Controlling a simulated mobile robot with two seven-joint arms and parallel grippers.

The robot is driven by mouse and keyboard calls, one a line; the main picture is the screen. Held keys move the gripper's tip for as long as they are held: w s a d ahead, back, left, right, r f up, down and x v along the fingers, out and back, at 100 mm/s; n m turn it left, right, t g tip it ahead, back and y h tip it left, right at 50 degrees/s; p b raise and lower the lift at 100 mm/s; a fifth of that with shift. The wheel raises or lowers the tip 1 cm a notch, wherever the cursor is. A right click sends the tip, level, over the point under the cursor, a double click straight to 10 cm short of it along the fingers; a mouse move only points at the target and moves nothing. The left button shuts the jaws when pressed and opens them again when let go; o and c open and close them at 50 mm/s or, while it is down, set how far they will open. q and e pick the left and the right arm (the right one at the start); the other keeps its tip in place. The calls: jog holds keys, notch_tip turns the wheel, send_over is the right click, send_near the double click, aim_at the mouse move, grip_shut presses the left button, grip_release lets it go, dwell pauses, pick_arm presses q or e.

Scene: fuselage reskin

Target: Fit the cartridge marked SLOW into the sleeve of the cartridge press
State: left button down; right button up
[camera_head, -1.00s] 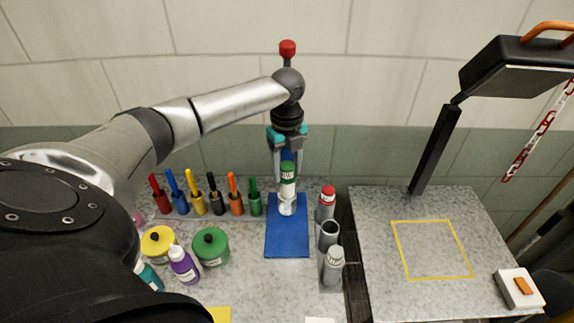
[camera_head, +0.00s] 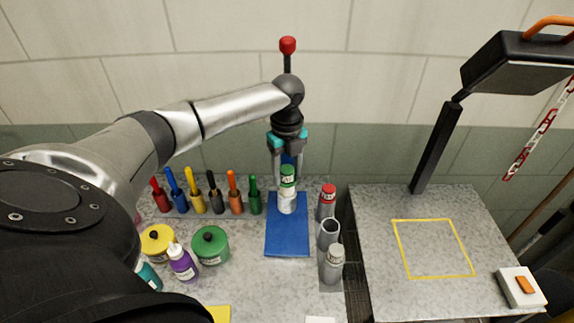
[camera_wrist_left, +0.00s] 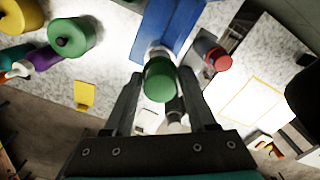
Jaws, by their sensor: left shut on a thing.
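The green-capped cartridge (camera_head: 288,176) is upright between the fingers of my left gripper (camera_head: 288,165), which is shut on it. Its marking is too small to read. It is lined up over the pale sleeve (camera_head: 287,203) of the cartridge press, whose blue base (camera_head: 287,240) lies on the bench. The cartridge's lower end meets the sleeve's mouth; how deep it sits cannot be told. In the left wrist view the green cap (camera_wrist_left: 160,80) hides most of the sleeve. My right gripper is not in view.
Right of the press stand a red-capped cartridge (camera_head: 327,202), an empty grey holder (camera_head: 328,232) and a grey-capped cartridge (camera_head: 333,263). Coloured tools (camera_head: 198,200) stand in a row at left, with a green jar (camera_head: 210,246) in front. The yellow-outlined area (camera_head: 433,250) is clear.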

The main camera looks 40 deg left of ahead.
aim_at(287, 183)
pick_arm(q)
jog(key=shift+f+b, duration=0.85)
jog(key=shift+f, duration=1.1)
jog(key=shift+c, duration=0.6)
grip_release()
notch_tip(287, 183, up, 3)
jog(key=p, duration=0.3)
jog(key=shift+r+p, duration=0.45)
jog(key=shift+r, duration=0.55)
jog(key=shift+s+d+f, duration=0.1)
